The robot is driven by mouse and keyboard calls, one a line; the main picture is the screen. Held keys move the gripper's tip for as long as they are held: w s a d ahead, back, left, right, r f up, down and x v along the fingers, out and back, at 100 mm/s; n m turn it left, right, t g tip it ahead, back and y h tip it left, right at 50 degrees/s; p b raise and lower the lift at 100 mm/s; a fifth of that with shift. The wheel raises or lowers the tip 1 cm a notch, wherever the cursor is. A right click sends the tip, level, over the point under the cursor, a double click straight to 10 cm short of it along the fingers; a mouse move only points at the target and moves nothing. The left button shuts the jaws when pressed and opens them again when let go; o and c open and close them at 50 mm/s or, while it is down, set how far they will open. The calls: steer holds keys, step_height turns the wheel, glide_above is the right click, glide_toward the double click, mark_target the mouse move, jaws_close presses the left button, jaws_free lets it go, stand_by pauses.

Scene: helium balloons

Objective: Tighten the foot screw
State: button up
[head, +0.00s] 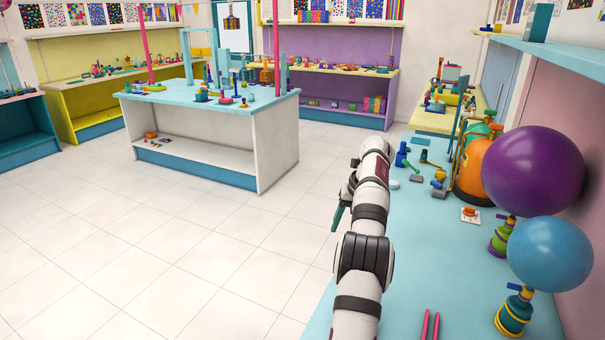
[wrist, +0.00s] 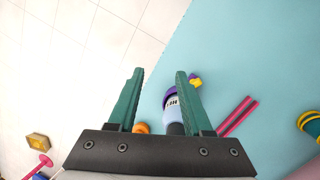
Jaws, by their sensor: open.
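My gripper (wrist: 159,72) is open and empty, its two dark green fingers apart. In the head view my gripper (head: 338,214) hangs beside the arm, over the blue counter's left edge. A device (wrist: 172,102) with a pale blue body, a purple and yellow end and a dark lower part shows between and behind the fingers in the wrist view. The right finger hides part of it. A small orange part (wrist: 142,128) shows beside it, low between the fingers, partly covered by my gripper's base. I cannot tell surely which part is the foot screw.
Two pink strips (wrist: 237,116) lie on the blue counter (wrist: 270,60). In the head view a purple balloon (head: 533,170) and a blue balloon (head: 550,253) stand on valves at the right, near an orange tank (head: 473,172). Tiled floor (wrist: 75,45) lies left of the counter.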

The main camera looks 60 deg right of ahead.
steer(key=w+d+r+m+t+h, duration=0.1)
steer(key=w+d+r+t+h, duration=0.1)
steer(key=w+r, duration=0.3)
steer(key=w+d+r+m+t+h, duration=0.1)
steer(key=w+r+t, duration=0.3)
steer(key=w, duration=0.5)
steer(key=shift+d+r+h, duration=0.4)
steer(key=shift+d+h, duration=0.05)
steer(key=shift+h, duration=0.05)
steer(key=shift+s, duration=0.1)
steer(key=s+a+f+m+g+y, duration=0.35)
steer(key=s+f+g, duration=0.2)
steer(key=s, duration=0.55)
steer(key=s+a+f+m+g+y, duration=0.2)
steer(key=s+f+m+g, duration=0.2)
steer(key=s+f, duration=0.5)
steer(key=shift+n+t, duration=0.25)
steer(key=f, duration=0.4)
steer(key=s+f, duration=0.1)
steer(key=f, duration=0.3)
steer(key=s+f, duration=0.1)
steer(key=f, duration=0.3)
steer(key=shift+d+f, duration=0.1)
steer(key=shift+f, duration=0.3)
jaws_close()
